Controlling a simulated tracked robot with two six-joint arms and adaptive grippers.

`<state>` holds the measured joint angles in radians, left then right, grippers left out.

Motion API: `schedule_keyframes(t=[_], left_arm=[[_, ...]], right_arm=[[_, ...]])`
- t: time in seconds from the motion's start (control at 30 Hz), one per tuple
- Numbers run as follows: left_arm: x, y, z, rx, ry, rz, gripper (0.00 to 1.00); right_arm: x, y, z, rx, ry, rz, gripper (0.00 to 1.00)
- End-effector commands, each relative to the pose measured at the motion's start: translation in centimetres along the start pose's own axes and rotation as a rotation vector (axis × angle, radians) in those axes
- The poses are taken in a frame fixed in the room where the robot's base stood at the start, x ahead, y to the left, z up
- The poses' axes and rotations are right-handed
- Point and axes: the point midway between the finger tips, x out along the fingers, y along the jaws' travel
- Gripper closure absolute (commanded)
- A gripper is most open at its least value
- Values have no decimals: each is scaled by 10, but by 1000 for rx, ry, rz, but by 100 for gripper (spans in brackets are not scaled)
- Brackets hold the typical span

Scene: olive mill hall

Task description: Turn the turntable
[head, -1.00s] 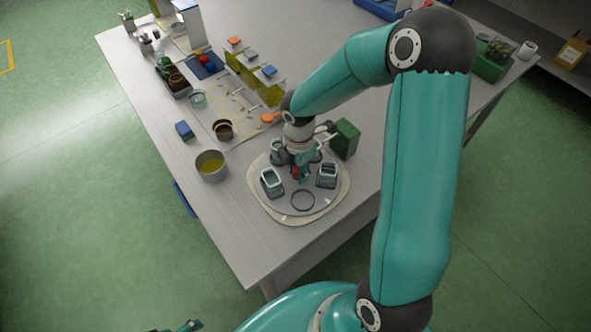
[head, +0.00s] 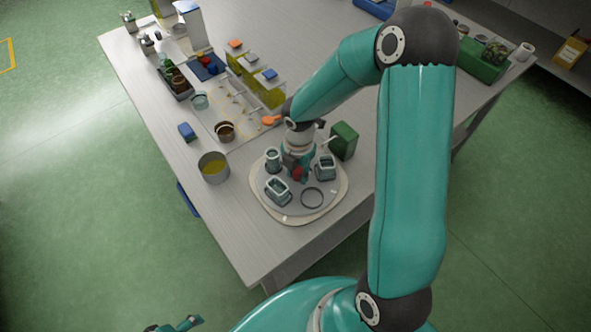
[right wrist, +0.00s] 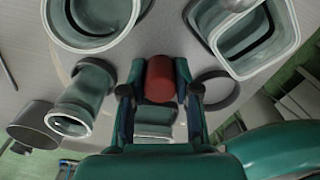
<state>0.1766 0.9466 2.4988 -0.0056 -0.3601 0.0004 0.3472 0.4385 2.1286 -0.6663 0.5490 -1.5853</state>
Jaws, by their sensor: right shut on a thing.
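The turntable (head: 293,207) is a round grey disc on a pale rounded base near the table's front corner. It carries several grey-green glass vessels, including a square one at the front (head: 278,190) and one at the right (head: 326,167), and a dark ring (head: 312,197). A red knob (head: 297,174) stands near its middle. My right gripper (head: 297,172) reaches down from above and is shut on the red knob, which shows between the fingers in the right wrist view (right wrist: 160,78). Part of my left gripper (head: 188,323) shows at the bottom edge; its jaws are unclear.
A metal pot of yellow liquid (head: 213,167) stands left of the turntable. A green box (head: 344,140) stands close behind it at the right. A blue block (head: 187,132), a brown bowl (head: 225,131) and yellow-filled containers are farther back. The table's front corner is bare.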

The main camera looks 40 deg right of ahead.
Motion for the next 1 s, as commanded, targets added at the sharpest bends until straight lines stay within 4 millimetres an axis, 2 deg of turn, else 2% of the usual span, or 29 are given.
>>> schedule_keyframes(t=[0.03,0.7,1.0], left_arm=[[-4,1,0,0,0,0,22],[-35,13,0,0,0,0,22],[-40,14,0,0,0,0,22]], right_arm=[[3,-4,-3,-28,9,-14,94],[3,-4,-3,-394,10,-11,94],[5,-4,-2,-478,10,-10,94]])
